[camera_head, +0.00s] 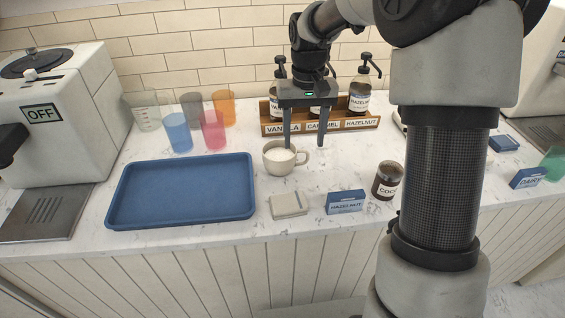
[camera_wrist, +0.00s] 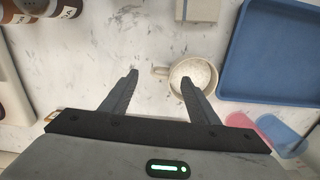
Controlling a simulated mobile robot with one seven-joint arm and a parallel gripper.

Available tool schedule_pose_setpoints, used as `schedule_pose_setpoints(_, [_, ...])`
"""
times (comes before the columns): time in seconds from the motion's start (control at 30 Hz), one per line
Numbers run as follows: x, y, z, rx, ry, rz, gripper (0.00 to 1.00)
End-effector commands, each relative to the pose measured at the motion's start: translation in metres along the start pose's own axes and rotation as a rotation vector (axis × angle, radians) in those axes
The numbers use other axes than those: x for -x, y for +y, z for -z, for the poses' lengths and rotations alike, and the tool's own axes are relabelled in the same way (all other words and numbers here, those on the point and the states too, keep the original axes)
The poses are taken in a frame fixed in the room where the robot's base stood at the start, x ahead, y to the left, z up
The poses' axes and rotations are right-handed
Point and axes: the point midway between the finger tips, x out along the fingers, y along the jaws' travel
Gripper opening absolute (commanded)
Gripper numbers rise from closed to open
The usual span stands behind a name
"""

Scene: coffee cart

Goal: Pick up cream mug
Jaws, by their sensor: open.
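The cream mug (camera_head: 277,158) stands upright on the counter, right of the blue tray, with its handle pointing right and a pale filling inside. In the wrist view the mug (camera_wrist: 193,66) is just ahead of my gripper, with its handle on the left side. My gripper (camera_head: 305,145) points down above the mug, its fingers apart; one finger is over the mug and the other is right of it. In the wrist view my gripper (camera_wrist: 158,74) is open and empty, and the handle lies between the fingers' directions while the bowl is near the right fingertip.
A blue tray (camera_head: 182,220) lies left of the mug. Coloured cups (camera_head: 212,131) stand behind the tray. A wooden rack (camera_head: 320,126) of syrup bottles stands behind my gripper.

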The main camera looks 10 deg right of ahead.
Motion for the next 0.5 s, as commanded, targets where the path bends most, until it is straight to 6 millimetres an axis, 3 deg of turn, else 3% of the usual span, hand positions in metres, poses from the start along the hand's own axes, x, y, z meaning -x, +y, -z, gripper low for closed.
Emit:
schedule_pose_setpoints(0.1, [-0.017, 0.0, 0.0, -0.001, -0.002, 0.001, 0.55])
schedule_pose_setpoints(0.37, [-0.031, -0.001, 0.001, 0.0, 0.0, 0.0, 0.55])
schedule_pose_setpoints(0.5, [-0.051, -0.003, 0.002, 0.0, -0.002, 0.0, 0.55])
